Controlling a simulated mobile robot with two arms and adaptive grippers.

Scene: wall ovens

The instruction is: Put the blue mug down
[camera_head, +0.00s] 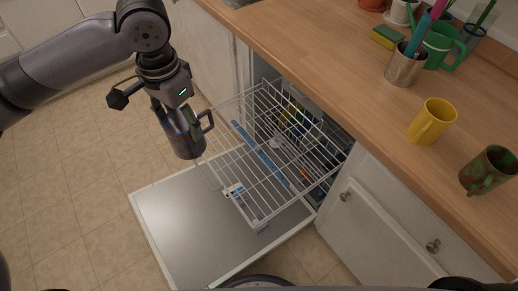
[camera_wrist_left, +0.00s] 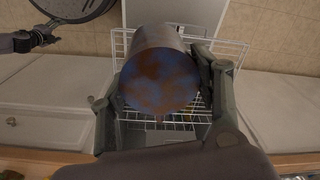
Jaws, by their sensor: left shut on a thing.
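The blue mug (camera_head: 184,135), blotched with rusty brown, hangs in my left gripper (camera_head: 172,106) beside the dishwasher rack in the head view. Its handle points right, towards the rack. In the left wrist view the mug (camera_wrist_left: 160,72) sits between the two fingers of my left gripper (camera_wrist_left: 162,100), its round end facing the camera. The left gripper is shut on the mug, and the mug is in the air, left of the rack and above the open door. My right gripper does not show clearly in either view.
The dishwasher door (camera_head: 180,230) lies open, with the white wire rack (camera_head: 262,215) pulled out. The wooden counter (camera_head: 330,45) on the right holds a yellow mug (camera_head: 432,121), a green and brown mug (camera_head: 488,170), a metal cup (camera_head: 404,66) and a sponge (camera_head: 387,37). Counter space left of these is clear.

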